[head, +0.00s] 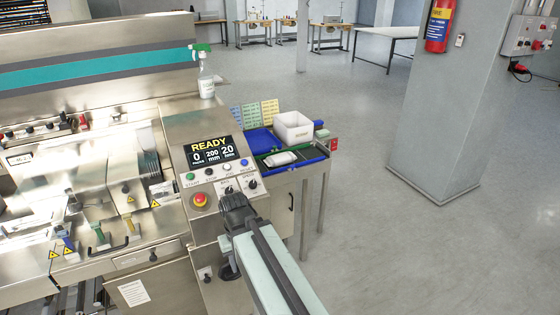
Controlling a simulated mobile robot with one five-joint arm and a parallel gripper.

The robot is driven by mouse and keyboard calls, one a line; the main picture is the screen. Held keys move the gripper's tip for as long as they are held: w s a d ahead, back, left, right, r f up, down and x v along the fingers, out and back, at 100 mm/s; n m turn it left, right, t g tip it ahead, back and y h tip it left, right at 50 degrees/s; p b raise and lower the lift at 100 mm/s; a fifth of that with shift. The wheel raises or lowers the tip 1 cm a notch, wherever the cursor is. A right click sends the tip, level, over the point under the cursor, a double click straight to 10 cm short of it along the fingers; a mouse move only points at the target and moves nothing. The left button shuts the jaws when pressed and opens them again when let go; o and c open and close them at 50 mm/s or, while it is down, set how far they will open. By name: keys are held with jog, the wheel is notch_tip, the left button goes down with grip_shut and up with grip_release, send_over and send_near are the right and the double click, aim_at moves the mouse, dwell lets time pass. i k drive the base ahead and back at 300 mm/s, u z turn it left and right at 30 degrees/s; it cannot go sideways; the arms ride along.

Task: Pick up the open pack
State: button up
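A small white pack (281,159) lies in a dark tray with a green and blue rim (312,163) on the side table right of the machine. It is too small to tell whether the pack is open. My arm reaches up from the bottom edge, and the dark end of it, my gripper (236,208), is in front of the machine's control panel. It is nearer to the camera than the pack and apart from it in the picture. Its fingers cannot be made out, and nothing is visibly held.
A white bin (293,128) stands behind the pack, beside a blue tray (259,141). The control panel has a READY screen (211,151) and a red stop button (200,200). A spray bottle (206,82) stands on the machine. A pillar (445,100) rises at right; floor between is clear.

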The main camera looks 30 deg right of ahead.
aim_at(275, 160)
jog(key=u, duration=3.2)
jog(key=k, duration=2.9)
jog(key=z, duration=1.45)
jog(key=i, duration=1.05)
jog(key=u, duration=0.05)
